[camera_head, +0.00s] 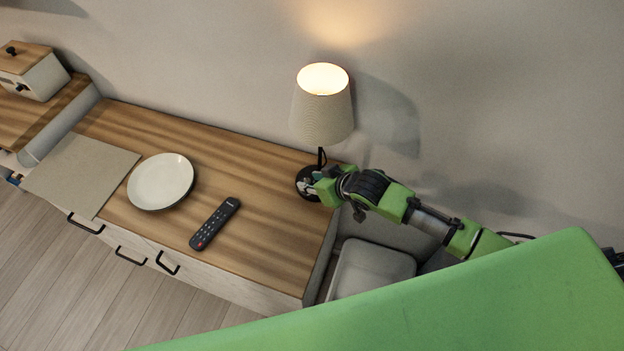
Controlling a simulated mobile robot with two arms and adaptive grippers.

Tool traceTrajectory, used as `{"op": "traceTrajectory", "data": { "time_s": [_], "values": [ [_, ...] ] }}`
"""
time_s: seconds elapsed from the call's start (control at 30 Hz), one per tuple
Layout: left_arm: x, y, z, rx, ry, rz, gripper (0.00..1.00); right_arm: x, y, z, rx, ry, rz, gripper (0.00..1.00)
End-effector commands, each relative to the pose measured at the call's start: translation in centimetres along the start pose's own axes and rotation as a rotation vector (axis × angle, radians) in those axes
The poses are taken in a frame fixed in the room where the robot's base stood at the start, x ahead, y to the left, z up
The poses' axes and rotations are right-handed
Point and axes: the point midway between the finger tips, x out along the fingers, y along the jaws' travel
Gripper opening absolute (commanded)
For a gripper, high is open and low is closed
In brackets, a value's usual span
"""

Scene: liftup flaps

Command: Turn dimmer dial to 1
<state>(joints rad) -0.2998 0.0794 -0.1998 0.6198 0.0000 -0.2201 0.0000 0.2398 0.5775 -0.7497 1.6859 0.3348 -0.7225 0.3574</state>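A lit table lamp (322,112) with a ribbed, light shade stands at the back right of the wooden cabinet top. Its round black base (304,194) is partly covered by my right gripper (306,186). The dimmer dial is too small or hidden to make out, and its setting cannot be read. My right arm comes in from the right, with the gripper's fingertips at the lamp base. I cannot tell whether the fingers are open, shut or touching the dial. My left gripper does not show.
A remote control (215,223), a white plate (161,182) and a flat beige panel (81,174) lie on the cabinet top (262,248). A pale box (34,75) stands at the far left. A grey bin-like object (371,268) is right of the cabinet. The wall is close behind the lamp.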

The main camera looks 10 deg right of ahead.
Motion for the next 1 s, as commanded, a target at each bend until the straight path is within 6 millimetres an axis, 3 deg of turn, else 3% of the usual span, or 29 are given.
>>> {"op": "traceTrajectory", "data": {
  "time_s": [0.3, 0.43, 1.0],
  "values": [
    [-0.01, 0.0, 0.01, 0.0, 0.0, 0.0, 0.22, 0.2, 0.03, -0.03, -0.001, 0.001, 0.0, 0.29],
    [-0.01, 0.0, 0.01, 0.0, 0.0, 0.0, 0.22, 0.19, 0.03, -0.03, -0.001, 0.001, 0.0, 0.0],
    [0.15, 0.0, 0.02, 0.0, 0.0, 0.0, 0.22, 0.25, 0.3, -0.05, -0.09, 0.0, -0.088, 0.0]
  ]
}}
